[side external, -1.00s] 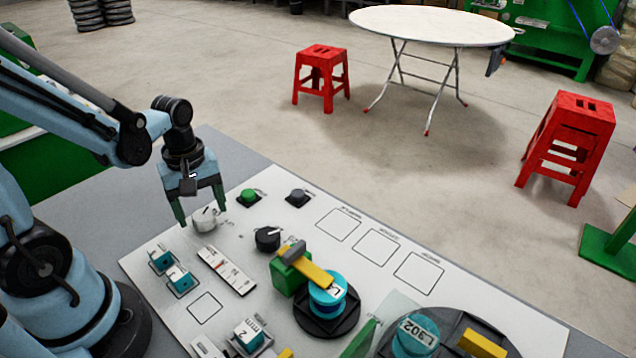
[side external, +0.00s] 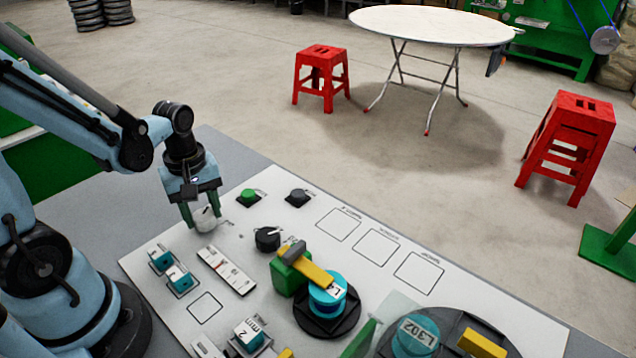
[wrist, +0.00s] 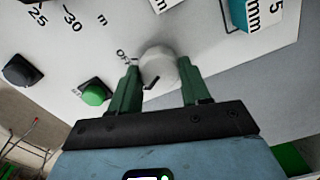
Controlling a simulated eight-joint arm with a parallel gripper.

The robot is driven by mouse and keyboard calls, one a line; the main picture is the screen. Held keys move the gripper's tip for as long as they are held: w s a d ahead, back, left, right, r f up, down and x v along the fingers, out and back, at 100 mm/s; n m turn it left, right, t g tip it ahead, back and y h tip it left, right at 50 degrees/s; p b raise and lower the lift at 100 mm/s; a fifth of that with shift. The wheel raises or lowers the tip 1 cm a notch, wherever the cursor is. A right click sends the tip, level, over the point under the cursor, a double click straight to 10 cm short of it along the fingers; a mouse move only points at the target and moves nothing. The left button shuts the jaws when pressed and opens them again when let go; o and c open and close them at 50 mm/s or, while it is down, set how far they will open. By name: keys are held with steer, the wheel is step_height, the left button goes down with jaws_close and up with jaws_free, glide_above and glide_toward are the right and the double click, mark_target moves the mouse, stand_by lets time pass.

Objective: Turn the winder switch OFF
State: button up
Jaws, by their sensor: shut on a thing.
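The winder switch is a round white knob (side external: 205,219) at the left back corner of the white panel (side external: 300,222). In the wrist view the knob (wrist: 158,68) sits between my green fingers, with a dark pointer mark on it and the printed letters "OF" beside it. My gripper (side external: 204,212) points down over the knob and is shut on its sides; it also shows in the wrist view (wrist: 160,82). Part of the knob is hidden by the fingers. I cannot tell exactly which label the pointer faces.
A green button (side external: 248,196), a grey button (side external: 297,197) and a black knob (side external: 267,238) stand near the switch. Teal blocks (side external: 179,278), a white scale strip (side external: 227,271) and a teal spool (side external: 328,295) with a yellow arm (side external: 306,268) sit further forward.

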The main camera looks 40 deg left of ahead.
mark_target(204, 214)
steer(key=m, duration=1.2)
steer(key=shift+d, duration=0.1)
stand_by(0.8)
steer(key=o, duration=1.1)
steer(key=shift+c, duration=0.2)
steer(key=shift+r, duration=0.1)
step_height(204, 214, up, 12)
